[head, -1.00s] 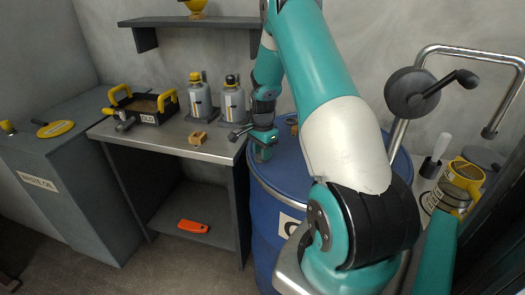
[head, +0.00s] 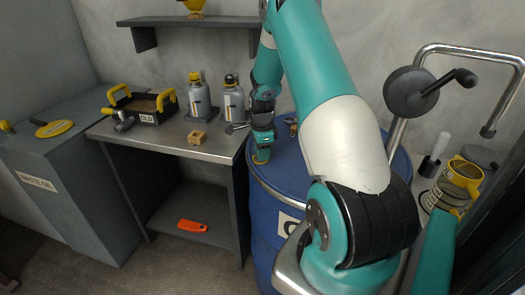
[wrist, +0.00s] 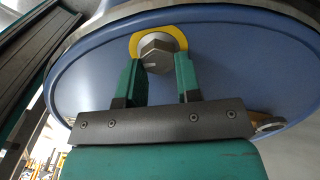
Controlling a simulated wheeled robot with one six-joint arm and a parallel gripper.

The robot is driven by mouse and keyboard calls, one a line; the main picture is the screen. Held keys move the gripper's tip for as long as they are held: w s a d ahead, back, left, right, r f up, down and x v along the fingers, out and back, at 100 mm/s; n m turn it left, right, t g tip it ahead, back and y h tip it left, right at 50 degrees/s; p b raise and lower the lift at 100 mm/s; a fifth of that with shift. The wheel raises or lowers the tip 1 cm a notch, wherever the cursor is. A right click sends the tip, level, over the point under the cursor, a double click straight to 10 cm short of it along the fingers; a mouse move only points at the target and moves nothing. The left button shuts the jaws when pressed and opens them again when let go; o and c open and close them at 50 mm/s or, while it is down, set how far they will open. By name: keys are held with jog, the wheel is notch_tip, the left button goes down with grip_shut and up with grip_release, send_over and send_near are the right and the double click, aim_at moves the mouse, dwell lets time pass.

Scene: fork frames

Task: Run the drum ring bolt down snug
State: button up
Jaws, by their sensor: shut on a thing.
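The blue drum (head: 268,222) stands right of the workbench, and its lid also shows in the wrist view (wrist: 85,75). A grey hex-head bolt (wrist: 158,48) with a yellow collar (wrist: 137,40) around it sits near the lid's rim in the wrist view. My gripper (wrist: 158,62) is shut on the bolt head, one teal finger on each side. In the head view my gripper (head: 261,153) points down at the near left part of the lid and hides the bolt. How far the bolt is seated cannot be told.
A small brown fitting (head: 291,121) is on the lid; my arm covers much of the drum. The workbench (head: 215,147) at left holds two grey bottles, a wooden block (head: 197,138) and a black tray (head: 147,110). A yellow-handled jug (head: 462,176) stands at right.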

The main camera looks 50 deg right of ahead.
jog(key=shift+w+r, duration=0.2)
jog(key=shift+w, duration=0.1)
jog(key=o, duration=0.8)
jog(key=shift+o, duration=0.6)
jog(key=shift+s+f, duration=0.1)
jog(key=shift+s, duration=0.05)
notch_tip(320, 180, up, 17)
jog(key=b, duration=0.1)
jog(key=shift+r, duration=0.2)
